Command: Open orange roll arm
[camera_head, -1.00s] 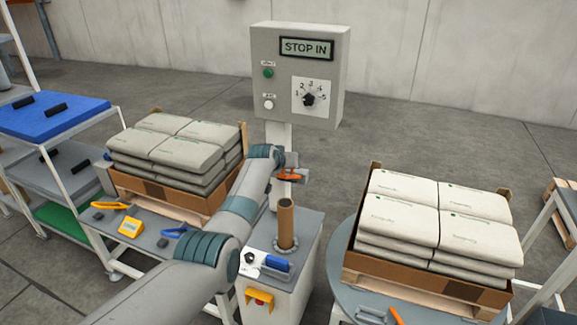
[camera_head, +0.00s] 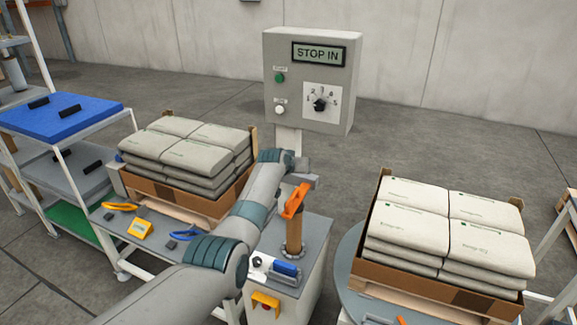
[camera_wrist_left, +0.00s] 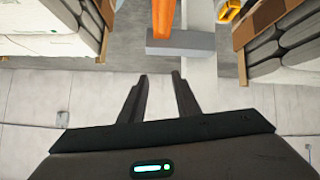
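The orange roll arm (camera_head: 295,201) slants up and away from above a brown roll (camera_head: 293,236) on the grey cabinet, below the control box. A grey block (camera_head: 303,181) sits at its upper end. In the left wrist view the orange bar (camera_wrist_left: 163,18) meets the grey block (camera_wrist_left: 180,47), just beyond my left gripper (camera_wrist_left: 160,74). The gripper's two dark fingers are apart with nothing between them, and no touch on the orange bar shows. In the head view my left wrist hides most of the gripper. My right gripper is not in view.
The control box (camera_head: 310,80) reads "STOP IN". Sack stacks stand left (camera_head: 190,150) and right (camera_head: 445,225) of the cabinet (camera_head: 300,300). A blue-topped rack (camera_head: 60,115) stands at far left. A yellow device (camera_head: 140,229) lies on the left table.

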